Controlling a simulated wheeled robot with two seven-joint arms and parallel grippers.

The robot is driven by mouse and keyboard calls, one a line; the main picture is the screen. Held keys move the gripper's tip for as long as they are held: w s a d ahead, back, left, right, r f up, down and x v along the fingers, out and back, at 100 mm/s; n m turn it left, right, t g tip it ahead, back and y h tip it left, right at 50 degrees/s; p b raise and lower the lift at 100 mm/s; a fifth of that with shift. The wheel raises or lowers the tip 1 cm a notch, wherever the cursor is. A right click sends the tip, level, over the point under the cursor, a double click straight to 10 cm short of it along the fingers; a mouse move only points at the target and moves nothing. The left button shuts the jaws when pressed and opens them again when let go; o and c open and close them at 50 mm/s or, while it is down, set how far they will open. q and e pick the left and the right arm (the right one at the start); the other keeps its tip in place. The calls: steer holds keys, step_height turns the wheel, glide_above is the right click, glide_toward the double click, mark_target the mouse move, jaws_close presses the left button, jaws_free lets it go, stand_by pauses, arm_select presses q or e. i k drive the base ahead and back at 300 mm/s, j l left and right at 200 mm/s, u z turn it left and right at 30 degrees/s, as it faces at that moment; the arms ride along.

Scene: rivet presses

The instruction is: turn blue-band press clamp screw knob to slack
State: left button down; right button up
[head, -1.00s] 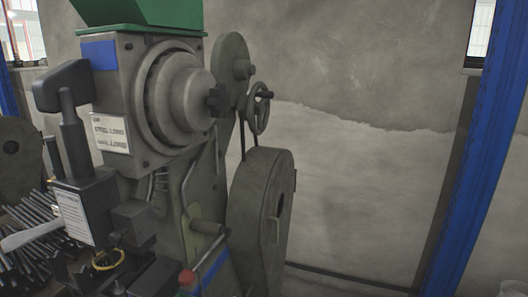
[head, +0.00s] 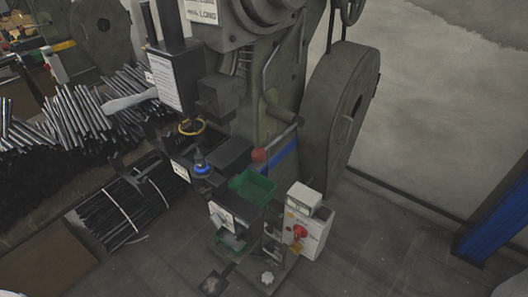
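The press (head: 290,100) stands in the middle of the head view, its upper part cut off by the top edge. A blue band (head: 284,156) crosses its lower column, beside a red ball (head: 258,155) on a lever. A small pale star-shaped knob (head: 267,278) shows low at the press's foot. I cannot tell from its look whether it is the clamp screw knob, or how tight it is. Neither gripper is in view; only small pale bits, perhaps of my arms, show at the bottom corners.
A control box (head: 306,226) with a red switch (head: 299,232) stands right of a green tray (head: 252,186). A large flywheel guard (head: 335,120) is at the right. Bundled rods (head: 125,212) lie at the left. The floor right of the box is clear.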

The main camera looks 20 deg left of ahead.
mark_target(205, 196)
steer(key=u, duration=1.1)
